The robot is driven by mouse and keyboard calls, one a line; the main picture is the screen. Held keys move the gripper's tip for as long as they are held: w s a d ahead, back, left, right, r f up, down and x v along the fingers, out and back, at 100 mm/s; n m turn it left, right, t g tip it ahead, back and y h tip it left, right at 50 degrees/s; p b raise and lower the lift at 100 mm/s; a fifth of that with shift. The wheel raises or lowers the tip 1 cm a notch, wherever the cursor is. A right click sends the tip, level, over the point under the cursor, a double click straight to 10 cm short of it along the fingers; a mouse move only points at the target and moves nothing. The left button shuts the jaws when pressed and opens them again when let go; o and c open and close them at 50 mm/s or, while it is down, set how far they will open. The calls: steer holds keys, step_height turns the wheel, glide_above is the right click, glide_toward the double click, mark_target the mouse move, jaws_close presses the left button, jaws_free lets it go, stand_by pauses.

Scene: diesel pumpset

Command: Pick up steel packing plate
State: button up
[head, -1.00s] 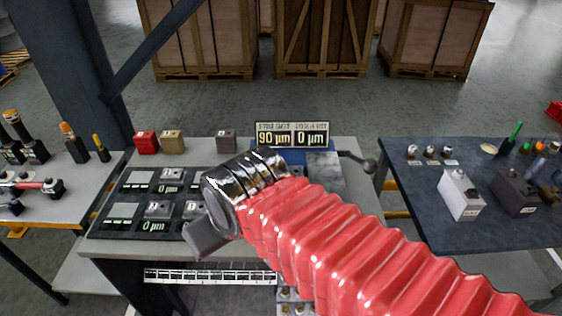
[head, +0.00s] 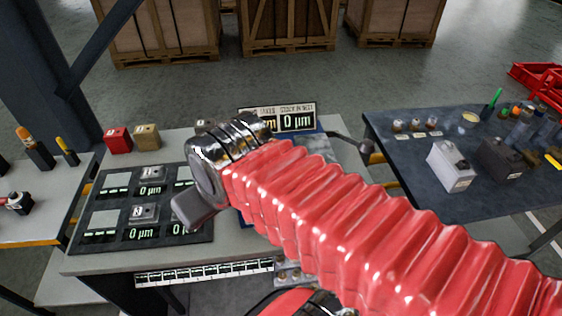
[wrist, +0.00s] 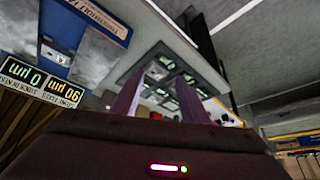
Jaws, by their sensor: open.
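Small steel plates sit on a black panel (head: 115,238) with lit readouts at the left of the bench. One numbered plate (head: 152,173) lies at the back and another plate (head: 144,213) in front of it. I cannot tell which is the packing plate. My arm's end hides the panel's right part. In the wrist view the panel (wrist: 139,72) and its plates show beyond and between my fingers. My gripper (wrist: 160,77) is open, with nothing seen between its fingers.
A sign with readouts (head: 297,119) stands at the bench's back, left of a lever (head: 366,148). A red block (head: 118,140) and a tan block (head: 146,137) stand behind the panel. A dark table (head: 400,150) with several items is at right. Wooden crates (head: 290,22) stand behind.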

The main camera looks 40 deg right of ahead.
steer(key=shift+o, duration=0.7)
steer(key=shift+w+d+r, duration=0.1)
steer(key=shift+w+d, duration=0.05)
steer(key=shift+d, duration=0.2)
steer(key=o, duration=0.3)
steer(key=w+d+n, duration=0.1)
steer(key=d, duration=0.1)
steer(key=w+d+r+n+g, duration=0.1)
steer(key=d, duration=0.1)
steer(key=w+d+r+g, duration=0.1)
steer(key=w+d, duration=0.1)
steer(key=d, duration=0.1)
steer(key=shift+n, duration=0.4)
steer(key=shift+o, duration=0.2)
steer(key=w+d+n+g+y, duration=0.1)
steer(key=d+n, duration=0.7)
steer(key=d, duration=1.6)
steer(key=w+y, duration=0.1)
steer(key=y, duration=0.1)
steer(key=shift+d+y, duration=0.35)
steer(key=shift+y, duration=0.05)
steer(key=shift+f, duration=0.2)
steer(key=x, duration=0.7)
steer(key=shift+w+a+f, duration=0.1)
steer(key=shift+f, duration=0.2)
steer(key=shift+w+a+f, duration=0.1)
steer(key=shift+f, duration=0.3)
steer(key=shift+f, duration=0.1)
